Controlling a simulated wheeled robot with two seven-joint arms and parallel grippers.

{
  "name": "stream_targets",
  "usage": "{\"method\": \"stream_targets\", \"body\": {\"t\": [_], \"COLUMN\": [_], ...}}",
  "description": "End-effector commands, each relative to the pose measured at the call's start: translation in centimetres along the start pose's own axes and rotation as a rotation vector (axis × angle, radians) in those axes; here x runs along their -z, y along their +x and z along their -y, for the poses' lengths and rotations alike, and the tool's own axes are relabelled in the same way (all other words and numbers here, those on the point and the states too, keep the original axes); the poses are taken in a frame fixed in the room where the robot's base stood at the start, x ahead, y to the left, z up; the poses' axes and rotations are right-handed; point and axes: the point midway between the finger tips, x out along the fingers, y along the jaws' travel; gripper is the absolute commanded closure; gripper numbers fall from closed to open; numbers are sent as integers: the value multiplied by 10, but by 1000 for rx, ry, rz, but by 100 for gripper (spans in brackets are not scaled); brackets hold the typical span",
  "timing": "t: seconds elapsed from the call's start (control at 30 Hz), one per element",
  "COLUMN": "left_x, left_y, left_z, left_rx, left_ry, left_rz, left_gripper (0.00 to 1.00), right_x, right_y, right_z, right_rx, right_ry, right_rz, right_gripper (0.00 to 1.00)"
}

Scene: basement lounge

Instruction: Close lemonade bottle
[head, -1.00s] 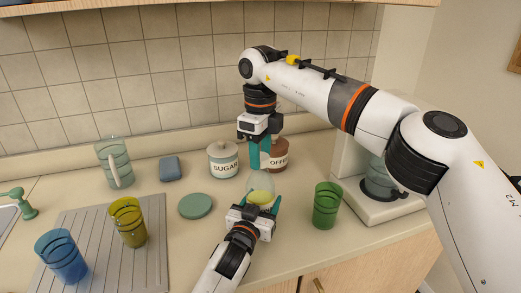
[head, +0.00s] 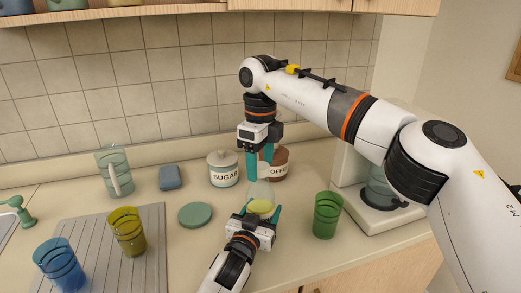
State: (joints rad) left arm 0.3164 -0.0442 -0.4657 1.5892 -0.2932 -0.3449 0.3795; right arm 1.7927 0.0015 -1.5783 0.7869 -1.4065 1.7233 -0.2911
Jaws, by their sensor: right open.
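The lemonade bottle (head: 261,194) is clear, with yellow liquid at its bottom, and stands upright in the middle of the counter. My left gripper (head: 262,213) comes from the front, with a teal finger on each side of the bottle's lower part. Whether the fingers press on it cannot be told. My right gripper (head: 260,164) points down over the bottle's top, open, its teal fingers hiding the bottle's mouth. No cap can be made out.
Sugar (head: 222,176) and coffee (head: 279,171) jars stand behind. A green glass (head: 326,215) and coffee maker (head: 380,205) are right. A green disc (head: 195,215), sponge (head: 170,177), pitcher (head: 114,172), yellow glass (head: 127,232) and blue glass (head: 60,266) are left.

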Motion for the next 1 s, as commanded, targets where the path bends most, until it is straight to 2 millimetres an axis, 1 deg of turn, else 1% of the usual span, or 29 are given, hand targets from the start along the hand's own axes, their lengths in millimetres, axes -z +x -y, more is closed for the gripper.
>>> {"method": "stream_targets", "body": {"t": [0.17, 0.4, 0.57, 0.8, 1.0], "left_x": [0, 1, 1, 0, 0], "left_y": [0, 0, 0, 0, 0], "left_z": [0, 0, 0, 0, 0], "left_rx": [0, 0, 0, 0, 0], "left_ry": [-1, 0, 0, 0, -1], "left_rz": [-1, -1, -1, -1, -1], "left_gripper": [100, 100, 100, 100, 100], "right_x": [1, 1, 1, 2, 0], "right_y": [-23, -76, -99, -112, -119], "right_z": [0, 1, 1, 0, 0], "right_rx": [-2, -2, -1, -1, -2], "right_ry": [1, 2, 2, 1, -1], "right_rz": [-3, -3, -2, 0, -1], "right_gripper": [36, 36, 36, 36, 36]}}
